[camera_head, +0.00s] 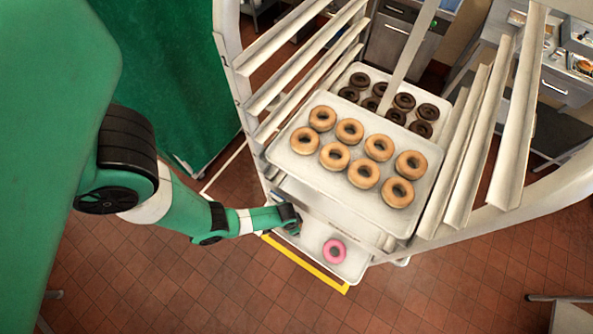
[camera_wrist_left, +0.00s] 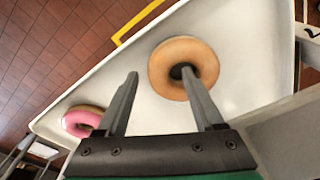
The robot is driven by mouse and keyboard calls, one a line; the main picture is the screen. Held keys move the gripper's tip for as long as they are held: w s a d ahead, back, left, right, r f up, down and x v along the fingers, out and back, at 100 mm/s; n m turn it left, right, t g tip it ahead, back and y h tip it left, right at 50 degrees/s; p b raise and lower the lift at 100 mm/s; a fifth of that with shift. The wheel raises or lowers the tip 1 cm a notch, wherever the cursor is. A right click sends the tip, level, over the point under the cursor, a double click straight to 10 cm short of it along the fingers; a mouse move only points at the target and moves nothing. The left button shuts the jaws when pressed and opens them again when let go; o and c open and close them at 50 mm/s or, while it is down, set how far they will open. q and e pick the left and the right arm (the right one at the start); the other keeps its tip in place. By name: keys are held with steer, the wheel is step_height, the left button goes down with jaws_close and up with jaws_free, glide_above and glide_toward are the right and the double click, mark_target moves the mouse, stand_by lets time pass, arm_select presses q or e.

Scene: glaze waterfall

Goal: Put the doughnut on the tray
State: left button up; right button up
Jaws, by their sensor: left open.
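In the left wrist view, a plain tan doughnut (camera_wrist_left: 176,52) lies on a white tray (camera_wrist_left: 235,30). A pink-iced doughnut (camera_wrist_left: 82,121) lies farther left on the same tray, near its edge. My left gripper (camera_wrist_left: 160,73) is open and empty. One finger overlaps the tan doughnut's hole and the other is just left of its ring; I cannot tell whether they touch it. In the head view, my left gripper (camera_head: 297,219) is at the lower tray (camera_head: 312,247), left of the pink doughnut (camera_head: 334,251). The tan doughnut there is hidden. My right gripper is not in view.
A rack with slanted rails (camera_head: 305,62) surrounds the trays. An upper tray (camera_head: 330,192) with several tan doughnuts overhangs the lower one. A tray of dark doughnuts (camera_head: 404,101) is behind it. Yellow tape (camera_head: 305,263) shows beside the lower tray.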

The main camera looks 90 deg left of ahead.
arm_select(q)
steer(key=r+p, duration=0.1)
steer(key=r, duration=0.1)
steer(key=r+p, duration=0.1)
steer(key=r, duration=0.1)
steer(key=r+p, duration=0.2)
steer(key=shift+s+d, duration=0.15)
steer(key=shift+s, duration=0.15)
steer(key=shift+s+r+p, duration=0.1)
steer(key=shift+r+p, duration=0.4)
steer(key=shift+p, duration=0.05)
